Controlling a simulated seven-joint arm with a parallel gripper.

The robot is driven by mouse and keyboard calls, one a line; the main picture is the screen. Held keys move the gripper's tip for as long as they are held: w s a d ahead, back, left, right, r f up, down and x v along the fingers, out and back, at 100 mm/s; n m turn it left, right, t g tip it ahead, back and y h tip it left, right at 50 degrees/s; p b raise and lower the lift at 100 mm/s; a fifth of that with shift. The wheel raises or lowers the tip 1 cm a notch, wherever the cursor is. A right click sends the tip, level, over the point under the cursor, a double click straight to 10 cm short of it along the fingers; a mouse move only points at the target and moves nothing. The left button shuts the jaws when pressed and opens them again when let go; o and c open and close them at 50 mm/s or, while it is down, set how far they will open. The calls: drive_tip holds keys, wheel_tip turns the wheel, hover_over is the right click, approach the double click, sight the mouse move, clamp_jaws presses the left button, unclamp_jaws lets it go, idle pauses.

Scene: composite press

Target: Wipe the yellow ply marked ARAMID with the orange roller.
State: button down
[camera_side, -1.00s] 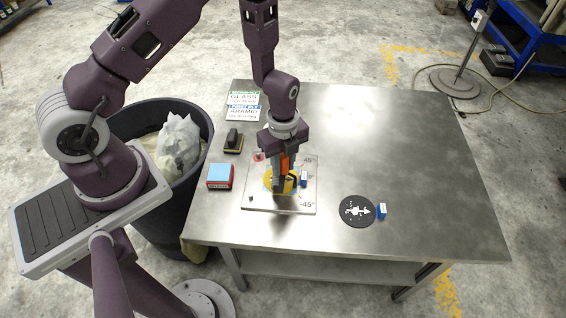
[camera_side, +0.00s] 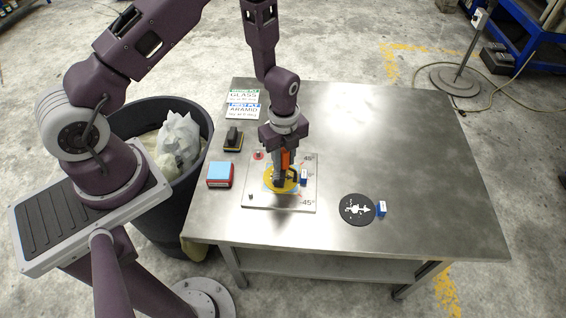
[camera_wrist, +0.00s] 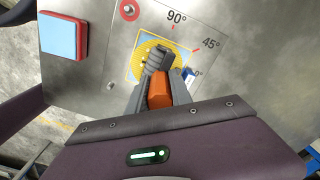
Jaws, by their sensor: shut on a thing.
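The yellow ply (camera_side: 268,184) lies on a pale plate (camera_side: 250,204) printed with angle marks. In the wrist view the yellow ply (camera_wrist: 143,62) is partly covered by my gripper. My gripper (camera_side: 281,180) points down over the ply and is shut on the orange roller (camera_side: 285,160). In the wrist view the orange handle (camera_wrist: 160,90) sits between the fingers, with a grey roller part (camera_wrist: 157,58) over the ply. I cannot tell whether the roller touches the ply. A blue tag (camera_side: 303,176) stands at the ply's right edge; its lettering is too small to read.
A black disc (camera_side: 355,210) with a white print and a blue tag (camera_side: 381,209) lies to the right. A red-and-blue block (camera_side: 220,174) and a black-and-yellow block (camera_side: 233,139) lie left. Signs (camera_side: 243,110) lie behind. The table's right side is clear.

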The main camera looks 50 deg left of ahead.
sight(283, 171)
drive_tip(key=shift+w+a, duration=0.75)
drive_tip(key=shift+a, duration=0.05)
drive_tip(key=shift+s+d+f, duration=0.15)
drive_tip(key=shift+s+d, duration=1.3)
drive_tip(key=shift+s, duration=0.05)
wheel_tip(283, 171, up, 7)
drive_tip(key=shift+r, duration=0.1)
drive_tip(key=shift+w, duration=0.1)
drive_tip(key=c, duration=1.8)
unclamp_jaws()
clamp_jaws()
